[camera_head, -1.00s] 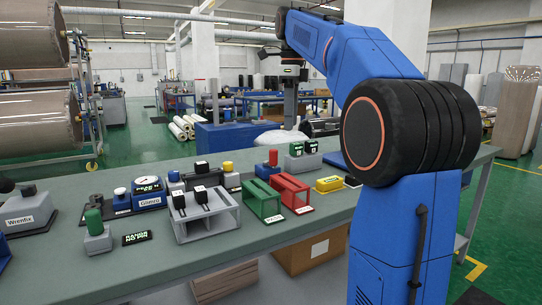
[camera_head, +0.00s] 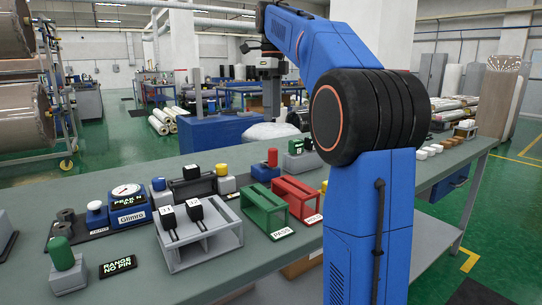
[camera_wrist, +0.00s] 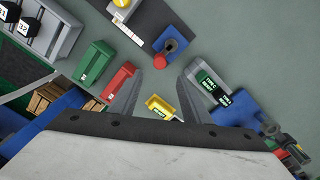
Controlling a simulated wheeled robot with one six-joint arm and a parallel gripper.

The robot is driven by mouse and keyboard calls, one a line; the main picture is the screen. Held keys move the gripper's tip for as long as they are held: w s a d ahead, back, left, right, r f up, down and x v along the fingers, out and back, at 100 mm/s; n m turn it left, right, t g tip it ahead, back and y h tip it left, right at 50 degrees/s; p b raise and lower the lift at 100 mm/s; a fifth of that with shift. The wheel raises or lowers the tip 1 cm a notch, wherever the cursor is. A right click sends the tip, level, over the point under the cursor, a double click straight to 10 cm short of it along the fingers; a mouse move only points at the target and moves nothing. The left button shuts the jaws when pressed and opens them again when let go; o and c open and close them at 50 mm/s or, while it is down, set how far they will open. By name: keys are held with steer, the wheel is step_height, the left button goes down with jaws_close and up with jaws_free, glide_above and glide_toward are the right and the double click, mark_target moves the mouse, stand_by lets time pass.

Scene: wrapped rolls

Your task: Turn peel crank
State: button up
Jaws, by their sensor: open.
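No part is labelled as a peel crank, and I cannot tell for certain which one it is. A blue piece with a red knob (camera_head: 272,157) stands behind the green rack on the bench; a red knob on a blue base also shows in the wrist view (camera_wrist: 161,68). A grey block with a yellow knob (camera_head: 223,170) is beside a dark device (camera_head: 193,187). My gripper (camera_wrist: 172,75) is open, with nothing between its fingers, high above the bench.
The green rack (camera_head: 264,205) and red rack (camera_head: 298,200) stand mid-bench, beside a grey stand (camera_head: 205,245) with two black blocks. A yellow tray (camera_wrist: 160,106) and dark labelled blocks (camera_wrist: 212,85) lie near. The front strip of the bench is mostly clear.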

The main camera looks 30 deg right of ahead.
mark_target(273, 149)
step_height(273, 149, down, 15)
stand_by(0.5)
steer(key=c, duration=1)
